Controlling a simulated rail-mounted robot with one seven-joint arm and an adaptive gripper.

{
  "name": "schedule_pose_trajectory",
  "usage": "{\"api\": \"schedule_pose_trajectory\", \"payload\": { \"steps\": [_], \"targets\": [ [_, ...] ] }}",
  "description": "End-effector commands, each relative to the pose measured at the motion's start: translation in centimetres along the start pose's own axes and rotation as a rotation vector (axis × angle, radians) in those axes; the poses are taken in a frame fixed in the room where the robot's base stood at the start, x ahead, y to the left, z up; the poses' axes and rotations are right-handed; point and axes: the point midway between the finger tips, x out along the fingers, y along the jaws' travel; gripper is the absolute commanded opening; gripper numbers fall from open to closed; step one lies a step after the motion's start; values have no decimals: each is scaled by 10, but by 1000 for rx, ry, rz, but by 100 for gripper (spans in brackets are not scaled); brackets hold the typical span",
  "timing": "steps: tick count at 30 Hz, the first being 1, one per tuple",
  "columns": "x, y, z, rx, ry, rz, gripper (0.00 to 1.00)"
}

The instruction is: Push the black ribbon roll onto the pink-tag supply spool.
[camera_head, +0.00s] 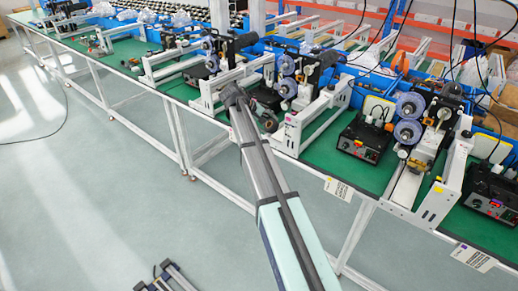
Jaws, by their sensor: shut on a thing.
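My arm reaches up from the bottom, and my gripper (262,110) is at its far end, over the green bench beside a white-framed coder station. My gripper is shut on the black ribbon roll (267,98), small and dark here; the fingers are hard to make out. Just to the right of it, a coder station carries two pale blue-violet spools, an upper spool (287,65) and a lower spool (288,88). The roll appears apart from them. The tag colours are too small to read, so I cannot tell which spool is the pink-tag supply spool.
Another coder station (410,118) with two similar spools stands to the right, and others stand to the left. Black control boxes (364,138) and white frames (318,120) crowd the green bench (378,176). Cables hang at upper right. The floor (110,190) at left is mostly clear.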

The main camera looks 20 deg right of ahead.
Motion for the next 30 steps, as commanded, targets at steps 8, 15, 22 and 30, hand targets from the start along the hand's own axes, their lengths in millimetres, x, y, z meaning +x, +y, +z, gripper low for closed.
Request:
{"api": "schedule_pose_trajectory", "payload": {
  "steps": [8, 15, 22, 30],
  "targets": [
    [16, 76, -76, -113, 108, 374, 30],
    [17, 141, -149, -171, 236, 670, 30],
    [11, 177, -196, -186, 315, 821, 30],
    [8, 189, -211, -187, 339, 865, 30]
  ]
}}
